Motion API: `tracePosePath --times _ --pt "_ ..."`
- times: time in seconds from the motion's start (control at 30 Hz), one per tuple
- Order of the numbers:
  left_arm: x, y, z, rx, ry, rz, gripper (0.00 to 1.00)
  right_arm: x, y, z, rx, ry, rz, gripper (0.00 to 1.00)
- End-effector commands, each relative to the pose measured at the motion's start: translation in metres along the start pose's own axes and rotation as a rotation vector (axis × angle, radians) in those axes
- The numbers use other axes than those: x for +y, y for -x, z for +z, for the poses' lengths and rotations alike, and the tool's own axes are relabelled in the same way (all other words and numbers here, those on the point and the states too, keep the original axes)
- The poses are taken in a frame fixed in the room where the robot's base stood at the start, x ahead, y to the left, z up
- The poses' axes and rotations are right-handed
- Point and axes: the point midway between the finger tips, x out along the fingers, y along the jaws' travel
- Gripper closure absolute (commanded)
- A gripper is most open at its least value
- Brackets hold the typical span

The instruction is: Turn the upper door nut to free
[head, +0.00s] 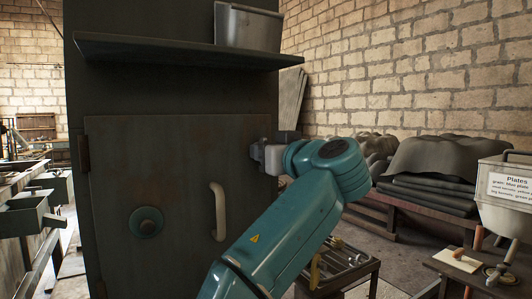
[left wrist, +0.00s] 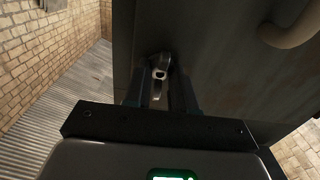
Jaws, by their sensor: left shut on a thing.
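The grey-green cabinet door (head: 150,180) is closed, with hinges on its left edge. My left gripper (head: 260,154) is at the upper right edge of the door. In the left wrist view its two dark fingers (left wrist: 160,92) are shut around the upper door nut (left wrist: 160,73), a small light metal piece with a dark hole. In the head view the nut is hidden by the gripper. The pale curved door handle (head: 219,211) is below and left of the gripper, and also shows in the left wrist view (left wrist: 291,26). My right gripper is not in view.
A shelf (head: 175,50) juts out above the door and bears a metal box (head: 248,27). A round knob (head: 146,222) sits low on the door. A tool cart (head: 340,268) stands at the lower right, and a bin labelled Plates (head: 507,190) at the far right.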

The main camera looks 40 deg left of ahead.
Motion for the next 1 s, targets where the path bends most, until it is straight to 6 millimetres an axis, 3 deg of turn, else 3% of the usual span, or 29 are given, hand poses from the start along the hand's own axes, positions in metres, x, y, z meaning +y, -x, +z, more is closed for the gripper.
tracePosePath --times 0.13,0.17,0.2,0.23,0.53,0.63,0.77,1.0 --pt "0.0 0.0 0.0 -0.001 0.0 0.0 1.0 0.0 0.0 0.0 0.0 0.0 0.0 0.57" --pt "0.0 0.0 0.0 -0.001 0.0 0.0 0.68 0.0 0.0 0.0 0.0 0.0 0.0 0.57" --pt "0.0 0.0 0.0 -0.001 0.0 0.0 0.55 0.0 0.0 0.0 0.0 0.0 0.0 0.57" --pt "0.0 0.0 0.0 -0.001 0.0 0.0 0.49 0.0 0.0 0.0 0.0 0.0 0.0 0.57" --pt "0.0 0.001 0.0 0.0 -0.001 0.0 0.49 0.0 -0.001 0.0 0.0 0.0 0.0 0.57" --pt "0.001 0.01 0.001 0.001 -0.001 0.003 0.49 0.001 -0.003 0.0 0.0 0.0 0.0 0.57" --pt "0.001 0.035 0.002 0.0 0.0 0.006 0.49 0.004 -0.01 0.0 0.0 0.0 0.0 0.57" --pt "0.001 0.101 0.001 0.001 0.0 0.006 0.49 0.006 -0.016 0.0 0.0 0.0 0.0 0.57"
